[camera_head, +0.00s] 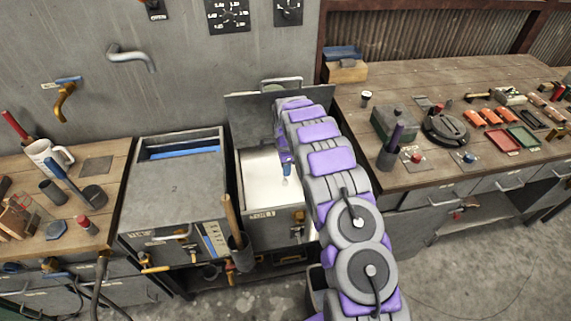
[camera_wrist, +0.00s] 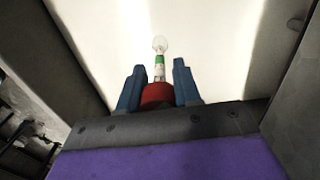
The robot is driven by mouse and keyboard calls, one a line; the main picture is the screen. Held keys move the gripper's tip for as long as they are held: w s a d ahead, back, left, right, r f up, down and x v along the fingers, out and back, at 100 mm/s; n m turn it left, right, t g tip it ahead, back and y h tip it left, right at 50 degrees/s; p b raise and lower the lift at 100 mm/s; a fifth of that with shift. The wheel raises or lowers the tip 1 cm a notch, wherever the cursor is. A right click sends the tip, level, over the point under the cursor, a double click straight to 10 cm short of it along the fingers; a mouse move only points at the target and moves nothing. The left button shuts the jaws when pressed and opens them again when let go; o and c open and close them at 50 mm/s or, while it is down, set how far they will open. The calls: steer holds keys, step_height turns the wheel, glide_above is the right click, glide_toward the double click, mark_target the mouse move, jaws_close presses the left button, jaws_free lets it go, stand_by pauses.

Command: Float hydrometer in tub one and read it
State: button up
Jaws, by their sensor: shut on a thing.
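Tub one (camera_head: 250,228) is an open grey metal tub with a "TUB 1" label and pale white liquid inside. My arm reaches over it from the right. My gripper (camera_head: 287,171) points down over the tub's right part. In the wrist view my gripper's blue fingers (camera_wrist: 157,82) are closed around the red part of the hydrometer (camera_wrist: 160,60). Its white and green stem and clear glass bulb extend beyond the fingers, over the pale liquid. In the head view the hydrometer (camera_head: 285,182) is a small pale tip. Whether it touches the liquid, I cannot tell.
A lidded grey tub (camera_head: 170,180) stands left of tub one. A holder with a wooden-handled tool (camera_head: 230,220) hangs at tub one's front left. A raised lid (camera_head: 250,110) stands behind. Tool-covered benches flank both sides; the right bench (camera_head: 430,170) is close to my arm.

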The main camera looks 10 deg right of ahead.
steer(key=shift+f, duration=2.65)
steer(key=o, duration=1.8)
steer(key=shift+r, duration=0.15)
steer(key=shift+r+p, duration=0.9)
steer(key=shift+r, duration=3.45)
